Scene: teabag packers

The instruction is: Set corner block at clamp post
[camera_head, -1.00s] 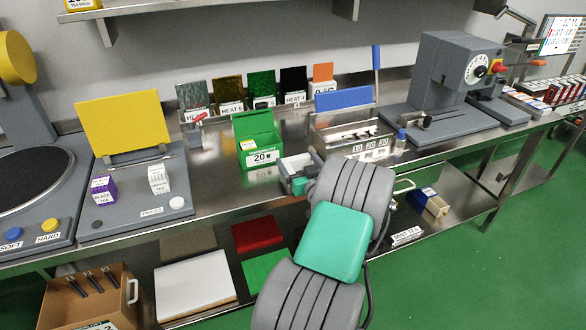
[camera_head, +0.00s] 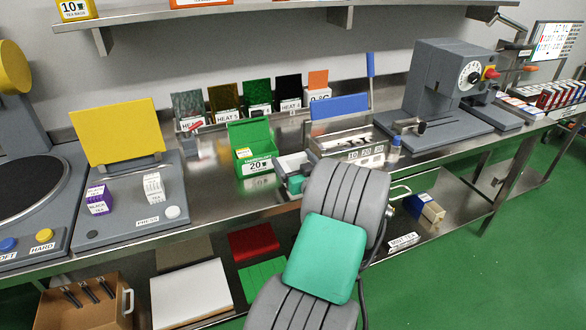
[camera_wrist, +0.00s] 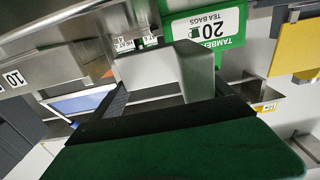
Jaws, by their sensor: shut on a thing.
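My gripper (camera_head: 296,172) hangs over the front part of the steel bench, just right of the green tea box, and is mostly hidden behind my own arm in the head view. It is shut on a plain grey block, which I take to be the corner block; this shows in the wrist view (camera_wrist: 165,70) with an angled, L-like outline. The grey machine (camera_head: 450,85) at the back right has a low base with a small dark post and handle (camera_head: 409,127) on it. I cannot tell for sure whether this is the clamp post.
The open green box (camera_head: 256,165) stands close left of my gripper. A steel tray (camera_head: 347,143) with numbered labels and a blue panel is close right. Several coloured plates (camera_head: 226,106) stand in holders behind. The press plate (camera_head: 128,212) lies left. Bare bench shows between them.

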